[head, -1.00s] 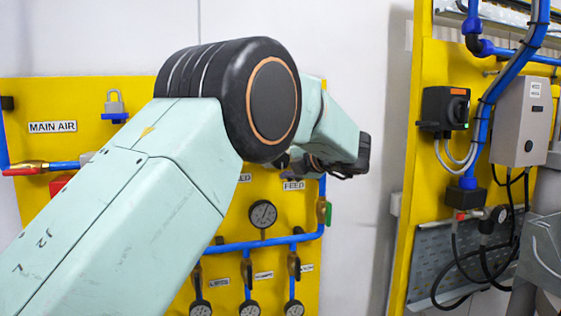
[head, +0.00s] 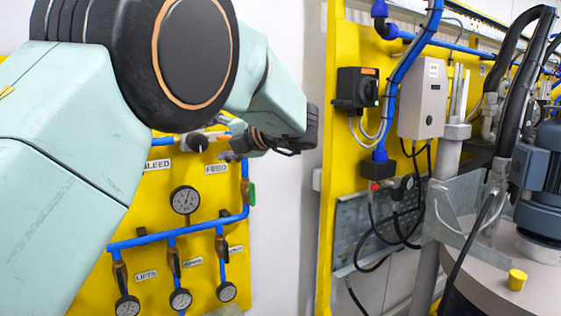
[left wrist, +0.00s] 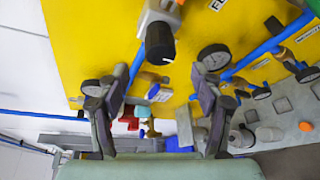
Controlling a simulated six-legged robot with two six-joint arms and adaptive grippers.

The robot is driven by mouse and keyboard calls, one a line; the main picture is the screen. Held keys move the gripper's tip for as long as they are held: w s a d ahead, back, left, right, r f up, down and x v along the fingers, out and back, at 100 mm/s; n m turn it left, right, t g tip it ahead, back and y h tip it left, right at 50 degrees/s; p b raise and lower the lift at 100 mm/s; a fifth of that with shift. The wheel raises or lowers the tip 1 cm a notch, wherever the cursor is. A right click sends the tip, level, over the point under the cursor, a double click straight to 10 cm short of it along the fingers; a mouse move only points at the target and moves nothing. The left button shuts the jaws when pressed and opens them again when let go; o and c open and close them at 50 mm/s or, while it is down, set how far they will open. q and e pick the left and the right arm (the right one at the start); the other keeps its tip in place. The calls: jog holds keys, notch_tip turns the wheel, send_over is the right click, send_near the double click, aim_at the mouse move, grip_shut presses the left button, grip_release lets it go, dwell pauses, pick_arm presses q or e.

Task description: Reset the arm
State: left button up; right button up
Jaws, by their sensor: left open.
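My left arm's pale green links and black joint fill the left of the head view. My left gripper (head: 238,148) is small and partly hidden there, in front of the yellow panel with gauges. In the left wrist view the two fingers of my left gripper (left wrist: 160,92) stand wide apart with nothing between them. Beyond them are a black knob (left wrist: 160,44), a gauge (left wrist: 213,57) and blue pipe, apart from the fingers. My right gripper is not in view.
The yellow panel (head: 160,225) carries gauges, valves and blue pipes. A second yellow panel holds a black switch (head: 357,89) and a grey box (head: 423,98). At right a drum (head: 535,275) bears a blue-grey motor (head: 541,185) and a yellow cap (head: 517,280). White wall separates the panels.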

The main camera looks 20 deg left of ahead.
pick_arm(q)
jog(key=shift+d, duration=0.1)
